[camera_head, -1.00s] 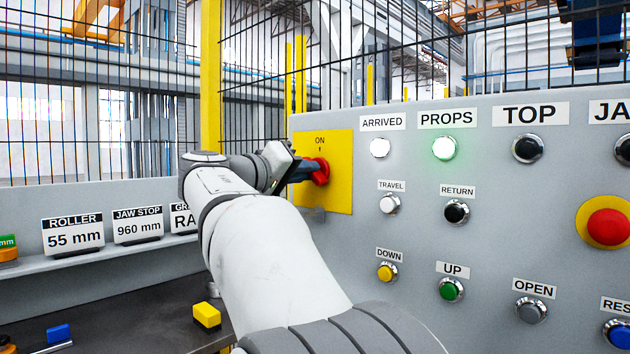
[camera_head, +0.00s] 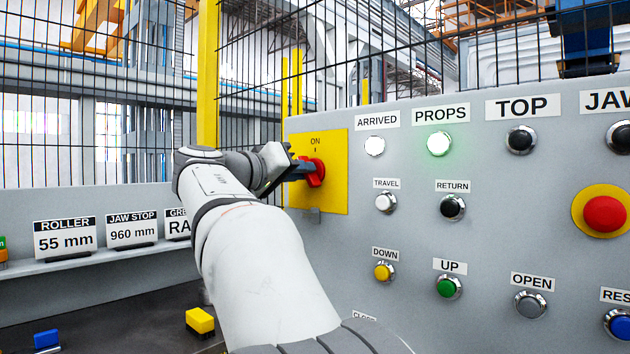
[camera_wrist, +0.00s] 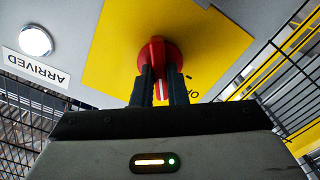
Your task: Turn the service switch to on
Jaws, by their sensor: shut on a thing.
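The service switch is a red rotary knob (camera_head: 316,172) on a yellow plate (camera_head: 333,195) at the left end of the grey panel, with ON printed above it. In the wrist view the red knob (camera_wrist: 157,57) sits between the two dark fingers of my gripper (camera_wrist: 160,85), against the yellow plate (camera_wrist: 200,35). A white mark shows on the knob between the fingers. My gripper (camera_head: 300,171) is shut on the knob, reaching it from the left in the head view. Part of the knob and the ON lettering are hidden by the fingers in the wrist view.
The panel carries several buttons and lamps right of the switch; the PROPS lamp (camera_head: 438,144) glows green and the ARRIVED lamp (camera_head: 375,146) white. A red emergency button (camera_head: 604,214) is far right. A yellow block (camera_head: 200,321) lies on the dark surface below. Wire fencing stands behind.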

